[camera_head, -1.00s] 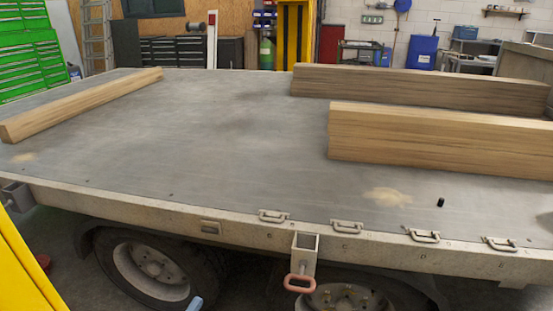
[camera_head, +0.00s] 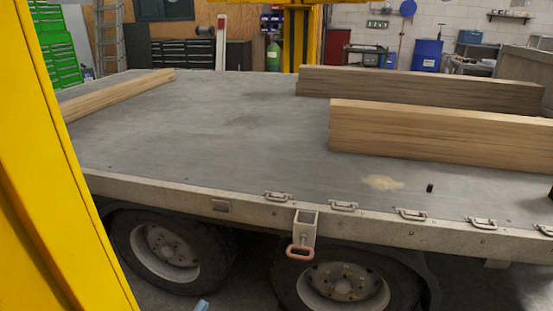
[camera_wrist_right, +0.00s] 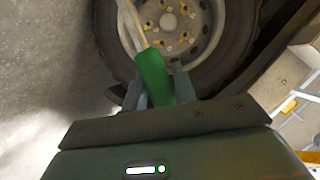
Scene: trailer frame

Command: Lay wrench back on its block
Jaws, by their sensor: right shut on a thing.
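In the right wrist view my right gripper (camera_wrist_right: 160,82) is shut on the wrench (camera_wrist_right: 153,75), which shows a green grip and a grey shaft running up and left. The wrench is in front of a trailer wheel, apart from it as far as I can tell. In the head view I cannot make out the wrench, and no block is clearly its own. My left gripper is not in view.
The flat grey trailer deck (camera_head: 220,125) bears several timber beams, such as one at the right (camera_head: 440,135). Latches and a bracket with a red loop (camera_head: 300,252) line its near edge. A yellow post (camera_head: 65,170) blocks the left side. The deck's middle is clear.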

